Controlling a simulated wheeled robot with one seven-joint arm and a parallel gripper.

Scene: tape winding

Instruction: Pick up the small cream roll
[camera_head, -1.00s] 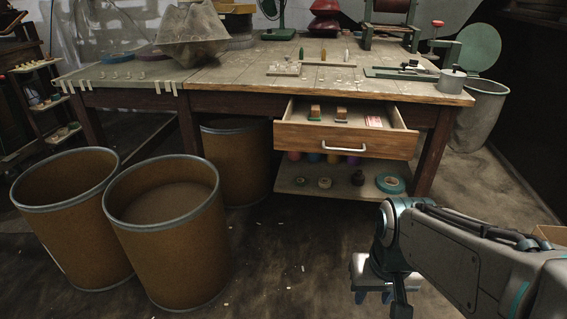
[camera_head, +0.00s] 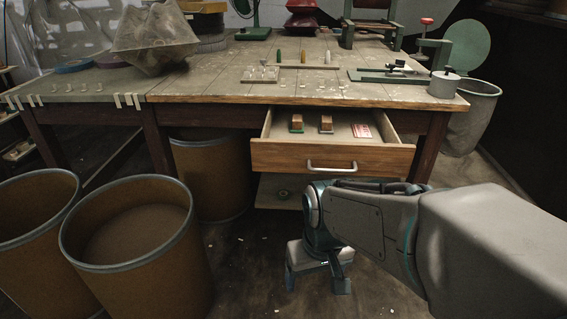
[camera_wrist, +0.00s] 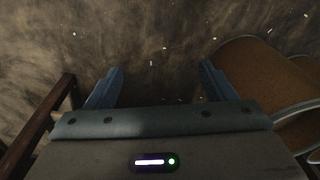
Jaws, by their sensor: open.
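A small dark-rimmed round roll (camera_head: 283,194) lies on the low shelf (camera_head: 266,190) under the workbench. It is too small to tell whether it is the cream roll. My arm and the open drawer hide most of that shelf. My gripper (camera_head: 316,284) is open and empty, pointing down above the floor in front of the bench, apart from the shelf. In the wrist view its two blue-grey fingers (camera_wrist: 161,72) stand wide apart with only floor and pale scraps between them. No roll shows in the wrist view.
An open drawer (camera_head: 330,158) juts out above the shelf, holding two wooden-topped blocks (camera_head: 326,123) and a red-and-white packet (camera_head: 361,130). Brown drums (camera_head: 135,230) stand at left; another drum (camera_head: 212,175) stands under the bench. Floor around my gripper is clear except for scraps.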

